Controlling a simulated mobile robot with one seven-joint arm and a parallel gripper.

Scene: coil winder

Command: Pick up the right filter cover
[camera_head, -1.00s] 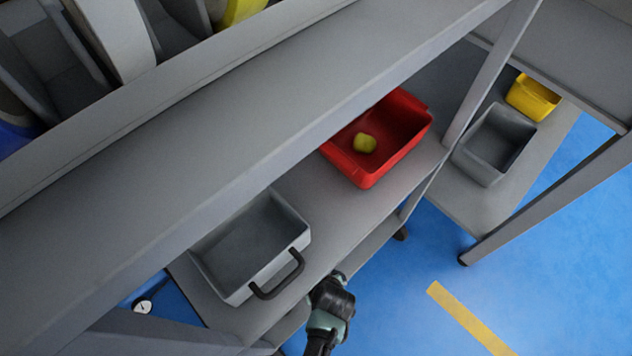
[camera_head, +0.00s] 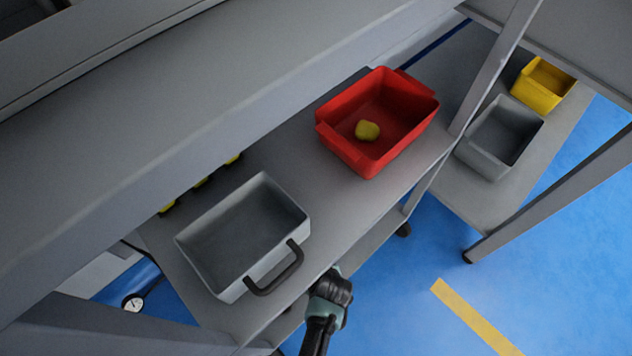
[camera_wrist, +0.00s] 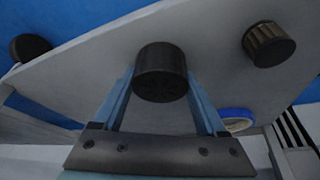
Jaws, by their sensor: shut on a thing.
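A black, round, ribbed filter cover (camera_wrist: 161,72) sits between the two blue fingers of my gripper (camera_wrist: 161,80) in the wrist view. The gripper is shut on it. Behind it is a light grey panel, and I cannot tell if the cover still touches it. A second black ribbed cover (camera_wrist: 268,44) stands on that panel to the right, apart from my gripper. In the head view only part of my arm shows, at the shelf's front edge, and the gripper and both covers are out of sight.
In the head view a grey handled bin (camera_head: 243,235) and a red bin (camera_head: 345,150) with a yellow object (camera_head: 367,130) stand on the shelf. A dark round thing (camera_wrist: 30,47) is at the wrist view's left, and a blue ring (camera_wrist: 236,117) lies right of the fingers.

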